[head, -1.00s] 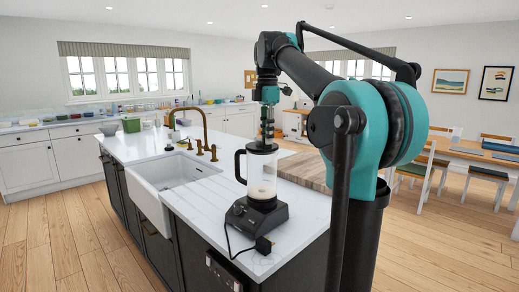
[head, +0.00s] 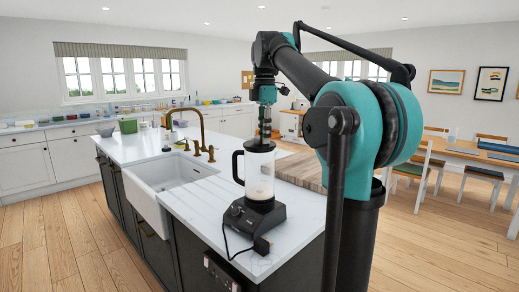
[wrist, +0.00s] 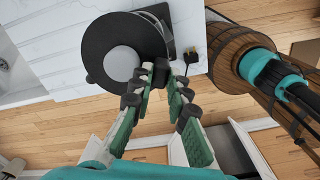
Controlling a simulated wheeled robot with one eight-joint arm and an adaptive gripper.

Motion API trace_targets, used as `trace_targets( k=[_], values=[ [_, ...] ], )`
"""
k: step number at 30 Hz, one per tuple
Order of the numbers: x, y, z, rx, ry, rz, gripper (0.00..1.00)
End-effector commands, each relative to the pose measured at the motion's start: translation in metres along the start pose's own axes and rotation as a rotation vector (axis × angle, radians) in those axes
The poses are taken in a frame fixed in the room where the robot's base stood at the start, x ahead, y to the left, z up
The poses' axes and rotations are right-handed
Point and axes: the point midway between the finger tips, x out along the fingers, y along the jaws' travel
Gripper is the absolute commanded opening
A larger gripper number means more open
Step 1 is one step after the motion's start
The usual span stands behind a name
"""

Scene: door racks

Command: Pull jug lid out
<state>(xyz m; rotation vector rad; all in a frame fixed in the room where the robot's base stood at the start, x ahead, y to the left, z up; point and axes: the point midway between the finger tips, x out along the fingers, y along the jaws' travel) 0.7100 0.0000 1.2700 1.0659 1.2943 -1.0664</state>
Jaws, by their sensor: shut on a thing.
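The clear jug (head: 260,178) with a black handle stands upright on its dark base (head: 256,215) on the island. Its black lid (head: 260,147) is on top; in the wrist view the lid (wrist: 97,50) is a dark disc with a pale round middle. My gripper (head: 265,136) points down over the jug top. In the wrist view its fingertips (wrist: 168,72) are close together by the lid's right edge, shut on the lid. The exact contact is partly hidden by the fingers.
A white sink (head: 172,188) with a brass tap (head: 188,125) lies left of the jug. A cable runs from the base to a plug (head: 262,246) near the counter's front edge. A wooden worktop (head: 302,170) lies right of the jug.

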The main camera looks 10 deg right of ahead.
Motion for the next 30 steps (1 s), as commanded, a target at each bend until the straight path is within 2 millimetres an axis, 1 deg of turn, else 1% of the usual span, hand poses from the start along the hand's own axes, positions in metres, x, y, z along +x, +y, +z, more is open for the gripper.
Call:
trace_targets(
  k=[21,30],
  values=[
    [-0.033,0.000,0.000,0.000,0.000,0.000,0.00],
    [-0.037,0.000,0.000,0.000,0.000,0.000,0.00]
  ],
)
